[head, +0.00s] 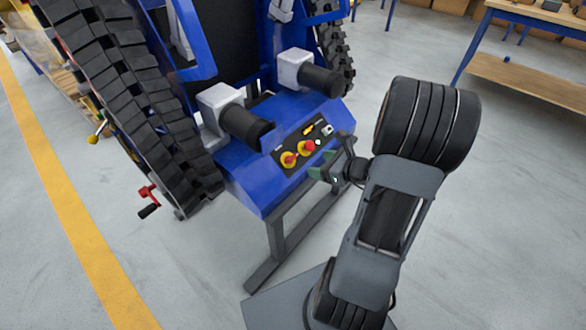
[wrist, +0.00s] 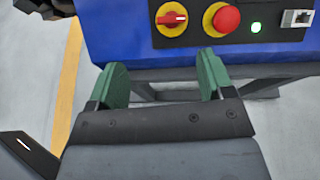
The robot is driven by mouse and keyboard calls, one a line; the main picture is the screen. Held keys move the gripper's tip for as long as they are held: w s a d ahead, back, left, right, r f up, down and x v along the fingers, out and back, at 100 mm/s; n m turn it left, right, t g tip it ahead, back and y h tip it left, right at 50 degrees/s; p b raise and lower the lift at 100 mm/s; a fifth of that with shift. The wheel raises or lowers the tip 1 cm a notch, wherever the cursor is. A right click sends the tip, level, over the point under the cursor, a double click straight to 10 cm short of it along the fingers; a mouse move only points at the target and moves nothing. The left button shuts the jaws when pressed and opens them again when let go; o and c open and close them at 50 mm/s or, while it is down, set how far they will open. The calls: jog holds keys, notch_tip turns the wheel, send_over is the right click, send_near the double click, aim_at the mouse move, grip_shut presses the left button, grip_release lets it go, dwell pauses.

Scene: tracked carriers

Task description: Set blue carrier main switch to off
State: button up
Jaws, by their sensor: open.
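The blue carrier (head: 240,185) stands ahead of me with a dark control panel on its front. The main switch (wrist: 171,18) is a red rotary handle on a yellow round plate, its handle lying about horizontal in the wrist view. In the head view the switch (head: 288,160) is the left of two red-and-yellow controls. A green lamp (wrist: 256,27) on the panel is lit. My gripper (wrist: 162,60) is open and empty, its green fingers apart. It is below the panel in the wrist view, with the switch beyond and slightly right of the gap's middle, not touching it.
A red mushroom button (wrist: 226,19) on yellow sits right beside the switch, with a socket (wrist: 297,18) farther right. Black cylinders (head: 246,124) project above the panel. Black tracks (head: 140,110) flank the carrier. A workbench (head: 530,75) stands at the right; the floor between is clear.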

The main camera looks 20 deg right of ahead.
aim_at(295, 157)
jog(key=shift+m, duration=0.5)
jog(key=b+x, duration=0.1)
jog(key=x, duration=0.3)
jog(key=d+b+x, duration=0.1)
jog(key=x, duration=0.3)
jog(key=f+b+x, duration=0.1)
jog(key=b+x, duration=0.1)
jog(key=x, duration=0.2)
jog(key=shift+w+d+f, duration=0.1)
jog(key=shift+w+d, duration=0.05)
jog(key=shift+w, duration=0.1)
jog(key=shift+w+a+f, duration=0.2)
jog(key=shift+w+a, duration=0.1)
jog(key=shift+w, duration=0.3)
jog(key=shift+c, duration=0.2)
jog(key=c, duration=0.9)
